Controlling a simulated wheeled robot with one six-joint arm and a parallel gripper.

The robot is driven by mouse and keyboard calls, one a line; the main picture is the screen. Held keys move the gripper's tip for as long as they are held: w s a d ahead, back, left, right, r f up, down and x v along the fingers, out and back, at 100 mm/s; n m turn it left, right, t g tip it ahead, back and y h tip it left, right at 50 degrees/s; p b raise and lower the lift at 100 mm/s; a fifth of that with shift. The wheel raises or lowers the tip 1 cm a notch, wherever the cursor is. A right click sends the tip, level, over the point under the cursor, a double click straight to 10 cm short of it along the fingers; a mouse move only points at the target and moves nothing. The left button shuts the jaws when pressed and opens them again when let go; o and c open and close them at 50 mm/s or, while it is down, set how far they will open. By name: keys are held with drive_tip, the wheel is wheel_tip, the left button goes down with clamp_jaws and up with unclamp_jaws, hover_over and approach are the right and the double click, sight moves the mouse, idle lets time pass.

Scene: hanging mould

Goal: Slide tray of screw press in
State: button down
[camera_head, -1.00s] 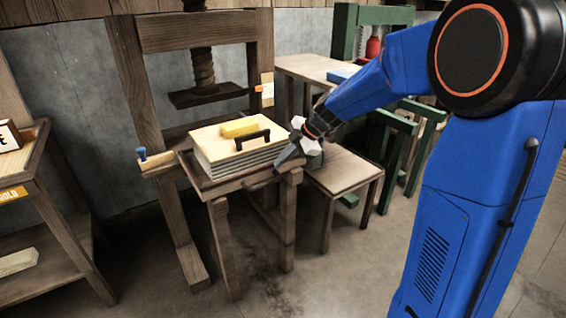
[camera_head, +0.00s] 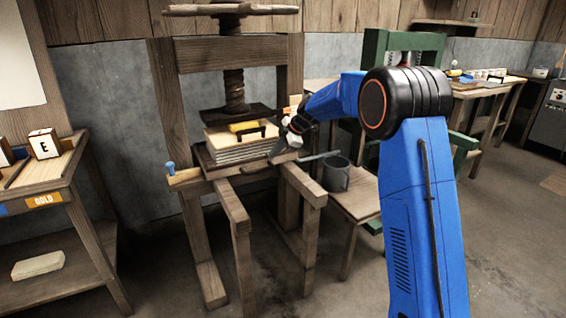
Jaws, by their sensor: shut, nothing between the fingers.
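The wooden screw press has a dark screw (camera_head: 234,90) and a dark platen (camera_head: 222,115). Its tray (camera_head: 226,168) sits on two wooden rails whose front ends (camera_head: 241,215) are bare. On the tray lies a stack of pale sheets (camera_head: 236,154) under a board with a black handle (camera_head: 250,135) and a yellow block (camera_head: 242,127). The platen hangs just above the back of the stack in this view. My gripper (camera_head: 277,151) is shut and empty at the tray's front right corner; contact with it is hard to tell.
A grey mug (camera_head: 336,174) stands on a low wooden stool (camera_head: 356,200) right of the press. A blue-handled tool (camera_head: 171,168) is at the press's left side. A wooden shelf (camera_head: 60,180) stands at far left. The floor in front is open.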

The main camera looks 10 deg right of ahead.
sight(266, 145)
drive_tip(key=w, duration=0.2)
drive_tip(key=w+a, duration=0.1)
drive_tip(key=w, duration=0.1)
drive_tip(key=w+a, duration=0.1)
drive_tip(key=w, duration=0.2)
drive_tip(key=shift+a, duration=0.25)
drive_tip(key=shift+w+r, duration=0.15)
drive_tip(key=shift+w, duration=0.1)
drive_tip(key=shift+a+r, duration=0.1)
